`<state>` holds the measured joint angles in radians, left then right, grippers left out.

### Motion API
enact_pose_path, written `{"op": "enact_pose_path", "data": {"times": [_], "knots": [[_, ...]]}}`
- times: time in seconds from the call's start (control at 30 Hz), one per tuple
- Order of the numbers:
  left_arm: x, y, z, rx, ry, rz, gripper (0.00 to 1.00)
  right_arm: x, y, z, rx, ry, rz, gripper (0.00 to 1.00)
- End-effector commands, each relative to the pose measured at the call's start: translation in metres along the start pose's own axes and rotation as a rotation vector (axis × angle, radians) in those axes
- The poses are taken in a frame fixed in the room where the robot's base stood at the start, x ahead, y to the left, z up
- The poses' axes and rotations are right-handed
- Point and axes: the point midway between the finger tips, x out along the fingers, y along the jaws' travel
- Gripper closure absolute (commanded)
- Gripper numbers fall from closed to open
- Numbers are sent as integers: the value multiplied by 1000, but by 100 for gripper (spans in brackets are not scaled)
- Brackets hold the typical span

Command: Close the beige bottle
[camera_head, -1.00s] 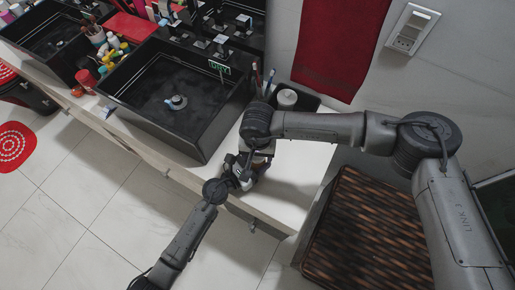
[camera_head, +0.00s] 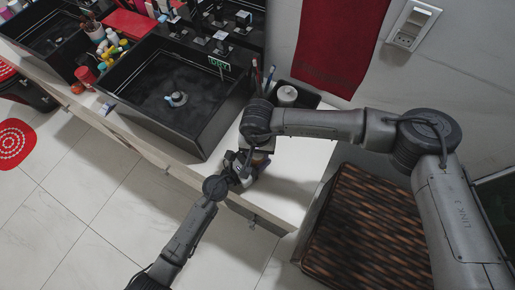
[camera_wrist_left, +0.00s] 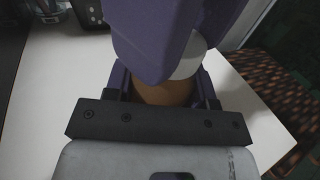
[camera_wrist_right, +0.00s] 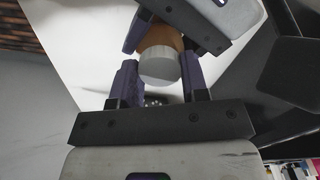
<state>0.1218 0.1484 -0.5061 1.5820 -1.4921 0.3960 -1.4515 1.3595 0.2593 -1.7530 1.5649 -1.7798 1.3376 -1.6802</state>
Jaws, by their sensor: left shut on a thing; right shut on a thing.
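The beige bottle (camera_wrist_left: 165,93) is between the purple fingers of my left gripper (camera_wrist_left: 163,84), which is shut on its body. Its pale grey-white cap (camera_wrist_right: 159,67) sits at the bottle's end, between the fingers of my right gripper (camera_wrist_right: 158,75), which is shut on it. In the right wrist view the tan bottle body (camera_wrist_right: 163,36) shows beyond the cap. In the head view both grippers meet over the counter's front part, and they mostly hide the bottle. I cannot tell how tightly the cap is seated.
The white counter (camera_head: 300,165) is clear around the grippers. A black vessel sink (camera_head: 205,135) stands to the left. A black tray with a white jar (camera_head: 287,95) is behind. A dark woven basket (camera_head: 370,230) stands to the right, below a red towel (camera_head: 340,45).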

Motion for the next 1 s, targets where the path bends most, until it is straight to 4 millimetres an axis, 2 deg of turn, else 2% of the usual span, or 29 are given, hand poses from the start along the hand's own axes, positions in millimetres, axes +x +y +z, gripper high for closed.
{"op": "enact_pose_path", "data": {"times": [0.03, 0.33, 0.67, 0.77, 1.0], "knots": [[0, 0, 0, 0, 0, 0, 100, 0, 0, 0, 0, 0, 0, 57], [0, 0, 0, 0, 0, 0, 100, 0, 0, 0, 0, 0, 0, 29], [0, 0, 0, 0, 0, 0, 100, -6, 0, 0, 1, 1, -1, 29], [0, 0, 0, 0, 0, 0, 100, -19, 0, -1, 0, 3, -1, 29], [0, 0, 0, 0, 0, 0, 100, -64, 0, -1, 1, 2, -1, 29]]}}
